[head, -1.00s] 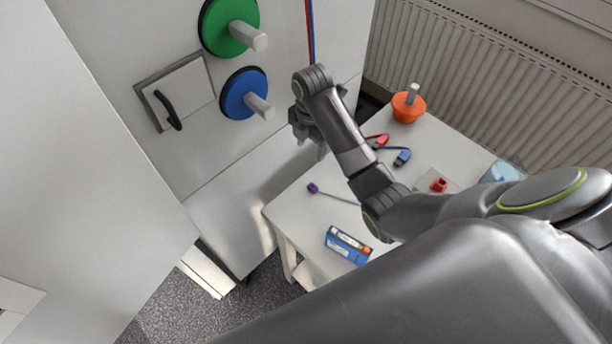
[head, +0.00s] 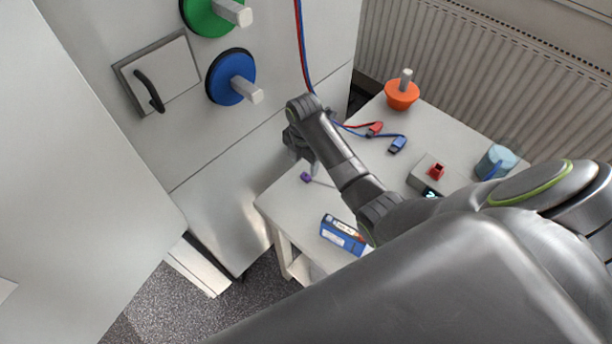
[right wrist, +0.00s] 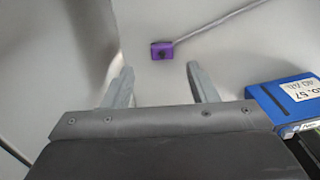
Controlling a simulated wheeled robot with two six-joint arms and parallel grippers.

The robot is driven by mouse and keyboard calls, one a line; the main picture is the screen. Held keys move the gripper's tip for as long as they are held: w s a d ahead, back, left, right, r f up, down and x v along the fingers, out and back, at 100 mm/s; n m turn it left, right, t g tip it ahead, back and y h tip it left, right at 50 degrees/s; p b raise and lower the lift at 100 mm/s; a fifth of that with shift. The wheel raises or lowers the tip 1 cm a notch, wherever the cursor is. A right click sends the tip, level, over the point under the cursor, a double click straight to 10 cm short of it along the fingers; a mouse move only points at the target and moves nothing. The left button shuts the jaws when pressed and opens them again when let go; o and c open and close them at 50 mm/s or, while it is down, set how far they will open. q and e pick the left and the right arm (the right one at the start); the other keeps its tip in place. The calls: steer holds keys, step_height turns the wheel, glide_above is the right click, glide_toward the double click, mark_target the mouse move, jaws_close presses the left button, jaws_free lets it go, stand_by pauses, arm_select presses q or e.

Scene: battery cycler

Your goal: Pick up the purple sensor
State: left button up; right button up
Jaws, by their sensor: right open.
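The purple sensor (head: 306,177) lies near the left edge of the white table, with a thin grey cable running from it. In the right wrist view the purple sensor (right wrist: 162,51) is ahead of the fingertips, between their lines and a little right of centre. My right gripper (head: 303,160) is just above and behind the sensor in the head view. Its two fingers (right wrist: 160,75) are apart with nothing between them. My left gripper does not show.
A blue box (head: 342,236) lies on the table (head: 285,205). Red (head: 375,128) and blue (head: 397,144) clips, an orange knob (head: 402,95), a small red-topped device (head: 428,176) and a light-blue cup (head: 495,162) stand farther right. A white cabinet with a blue dial (head: 226,77) rises at left.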

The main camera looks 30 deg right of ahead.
mark_target(306, 175)
steer(key=shift+f, duration=0.3)
steer(key=f, duration=0.1)
steer(key=f+p, duration=0.1)
steer(key=f, duration=0.1)
steer(key=shift+s+d, duration=0.15)
steer(key=shift+d, duration=0.05)
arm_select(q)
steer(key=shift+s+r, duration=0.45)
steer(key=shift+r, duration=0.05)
arm_select(e)
steer(key=shift+f, duration=0.8)
steer(key=c, duration=1.1)
steer(key=shift+r, duration=0.15)
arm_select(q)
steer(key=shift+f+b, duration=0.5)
arm_select(e)
step_height(306, 175, up, 10)
steer(key=shift+f, duration=0.1)
